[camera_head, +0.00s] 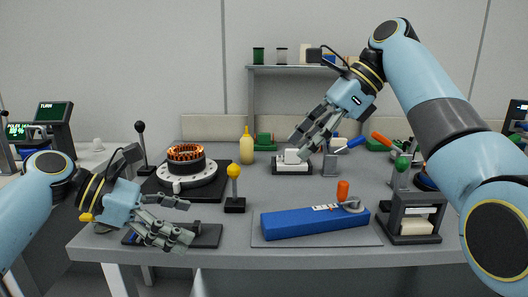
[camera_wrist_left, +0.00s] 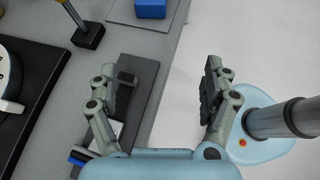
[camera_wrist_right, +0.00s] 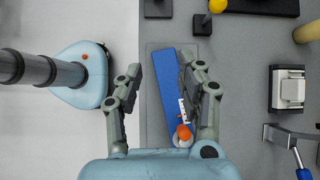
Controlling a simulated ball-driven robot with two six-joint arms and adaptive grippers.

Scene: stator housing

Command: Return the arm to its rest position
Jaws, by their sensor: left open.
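My left gripper (camera_head: 186,222) is open over the front left edge of the grey table (camera_head: 330,262). In the left wrist view my left gripper (camera_wrist_left: 160,66) has its fingers wide apart with nothing between them. A dark flat plate (camera_wrist_left: 138,85) lies below, beside the left finger. My right gripper (camera_head: 299,145) is raised above the table's middle. In the right wrist view my right gripper (camera_wrist_right: 159,66) is open and empty, above the blue block (camera_wrist_right: 172,95). The stator with copper windings (camera_head: 186,153) sits in a white round fixture (camera_head: 188,180) at the left.
The yellow-knobbed lever (camera_head: 234,187) stands just right of my left gripper. The blue block (camera_head: 310,222) lies at the front, with a black stand (camera_head: 412,218) to its right. A yellow bottle (camera_head: 246,148) and a shelf (camera_head: 290,69) are behind. Floor is clear before the table.

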